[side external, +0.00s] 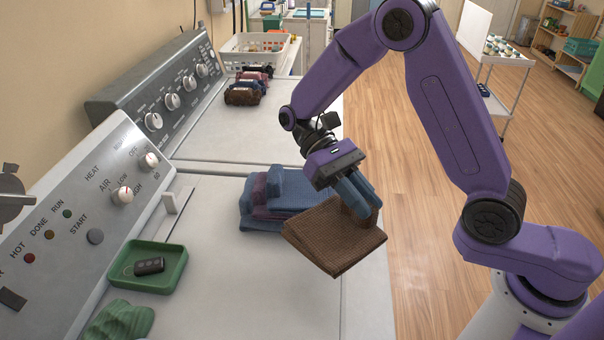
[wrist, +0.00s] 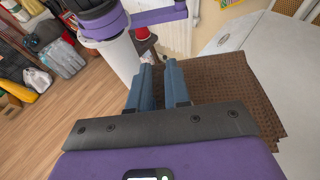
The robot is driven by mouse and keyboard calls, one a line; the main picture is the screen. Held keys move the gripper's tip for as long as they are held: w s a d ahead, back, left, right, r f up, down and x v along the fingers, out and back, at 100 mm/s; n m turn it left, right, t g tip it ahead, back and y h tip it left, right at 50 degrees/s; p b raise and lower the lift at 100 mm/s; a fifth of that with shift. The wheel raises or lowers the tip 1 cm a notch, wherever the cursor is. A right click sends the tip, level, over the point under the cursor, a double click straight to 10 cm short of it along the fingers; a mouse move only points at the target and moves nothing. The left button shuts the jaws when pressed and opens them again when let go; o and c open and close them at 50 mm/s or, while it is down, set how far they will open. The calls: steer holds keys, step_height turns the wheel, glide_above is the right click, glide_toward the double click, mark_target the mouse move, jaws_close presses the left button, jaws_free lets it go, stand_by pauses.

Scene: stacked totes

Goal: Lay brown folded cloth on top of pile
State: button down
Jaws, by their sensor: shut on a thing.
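The brown folded cloth (side external: 335,240) has a waffle weave and hangs tilted from my gripper (side external: 352,200) in the side view. My gripper's blue fingers are shut on the cloth near its right edge. The cloth also shows in the wrist view (wrist: 230,92), beside and beyond the fingers (wrist: 158,85). The pile (side external: 285,195) of folded cloths, blue and purple, lies on the white machine top behind and left of the brown cloth. The brown cloth hides the pile's front right part. Whether the two touch I cannot tell.
A green tray (side external: 148,268) with a dark object and a green cloth (side external: 120,322) lie on the machine's left side. Control panels (side external: 75,225) rise along the left. Rolled cloths (side external: 245,90) and a white basket (side external: 255,48) stand farther back. The machine top's front middle is clear.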

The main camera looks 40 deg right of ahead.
steer(key=w+d+r+n+t+h, duration=0.2)
steer(key=d+r+n+t+h, duration=0.1)
steer(key=n+t+h, duration=0.6)
steer(key=w+d+r+n+t+h, duration=0.2)
steer(key=d+r+n+t+h, duration=0.15)
steer(key=n+t, duration=0.55)
step_height(320, 180, up, 4)
steer(key=w+a+n+t+y, duration=0.3)
steer(key=n+t, duration=0.2)
steer(key=n, duration=0.4)
glide_above(285, 181)
steer(key=shift+n+t, duration=0.3)
step_height(285, 181, down, 10)
steer(key=shift+s+r, duration=0.1)
steer(key=shift+f, duration=1.65)
